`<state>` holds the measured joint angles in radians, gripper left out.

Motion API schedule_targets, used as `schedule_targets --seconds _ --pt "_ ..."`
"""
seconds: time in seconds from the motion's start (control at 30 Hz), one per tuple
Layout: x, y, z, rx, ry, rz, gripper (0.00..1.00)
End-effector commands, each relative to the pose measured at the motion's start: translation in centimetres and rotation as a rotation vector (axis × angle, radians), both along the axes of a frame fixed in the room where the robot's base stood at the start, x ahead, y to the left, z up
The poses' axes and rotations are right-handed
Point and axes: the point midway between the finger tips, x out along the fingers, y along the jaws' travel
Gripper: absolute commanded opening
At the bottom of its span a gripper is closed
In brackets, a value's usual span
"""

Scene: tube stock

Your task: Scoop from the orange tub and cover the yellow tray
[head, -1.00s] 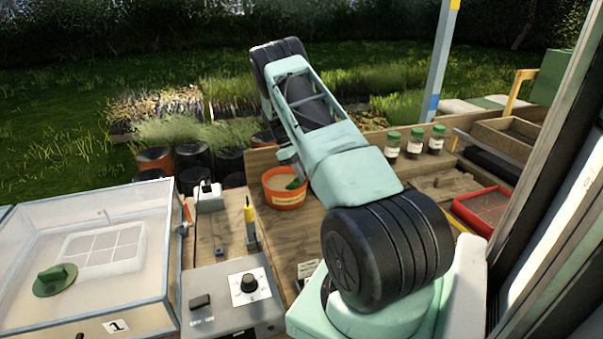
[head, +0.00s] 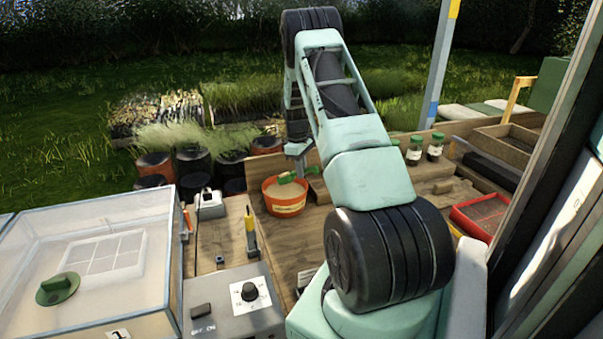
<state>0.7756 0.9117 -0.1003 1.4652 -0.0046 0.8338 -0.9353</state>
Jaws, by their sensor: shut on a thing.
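The orange tub (head: 285,210) stands on the wooden bench left of my arm, filled with a pale brown material. A green scoop (head: 287,178) is over the far part of the tub's mouth, its handle reaching right. My gripper (head: 300,165) is just above and is shut on the scoop; the fingertips are small and partly hidden by my arm. I cannot tell whether the scoop holds material. A thin yellow edge (head: 456,231) shows beside the red tray, mostly hidden by my arm; I cannot tell whether it is the yellow tray.
A red tray (head: 484,215) of brown material lies at the right. Green-lidded jars (head: 414,151) stand at the back, near wooden boxes (head: 508,144). A clear-lidded case (head: 90,262) and a grey control box (head: 230,305) fill the left front. A post (head: 438,75) rises behind.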

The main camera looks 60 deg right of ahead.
Motion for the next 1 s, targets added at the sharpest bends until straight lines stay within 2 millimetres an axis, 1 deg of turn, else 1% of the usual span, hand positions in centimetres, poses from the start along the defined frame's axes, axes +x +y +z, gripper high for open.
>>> schedule_targets --seconds 0.03,1.0 --pt "-0.1 0.0 0.6 0.001 -0.015 -0.002 0.00" --pt "-0.1 -0.1 7.8 0.033 -0.315 -0.002 0.00"
